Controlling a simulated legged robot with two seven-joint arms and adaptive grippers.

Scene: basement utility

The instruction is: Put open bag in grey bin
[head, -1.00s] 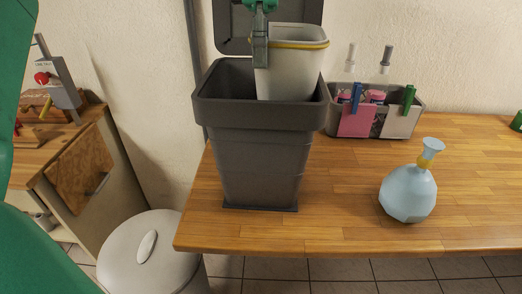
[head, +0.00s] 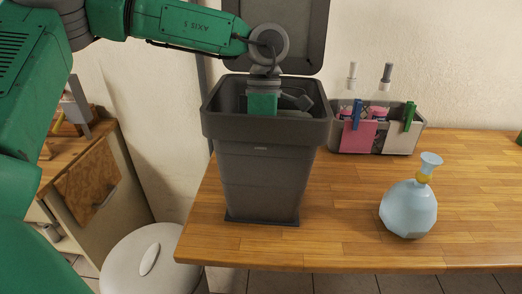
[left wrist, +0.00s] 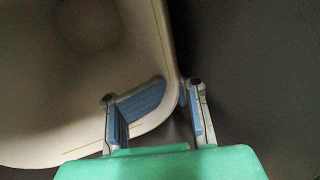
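The grey bin (head: 262,180) stands upright on the wooden worktop, its lid (head: 285,35) raised behind it. The open bag is pale with a thin yellow line near its rim; it sits low inside the bin, mostly hidden in the head view. In the left wrist view the open bag (left wrist: 75,75) fills the upper left, mouth up. My left gripper (left wrist: 160,115) reaches down into the bin from above. Its fingers are spread, one inside the bag's rim and one outside, with gaps to the wall. My right gripper is not in view.
A tied light-blue bag (head: 408,210) with a yellow band stands on the worktop (head: 340,235) at right. A grey caddy (head: 400,140) with bottles, cloths and clips is behind it. A round white-lidded bin (head: 140,265) stands on the floor at left.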

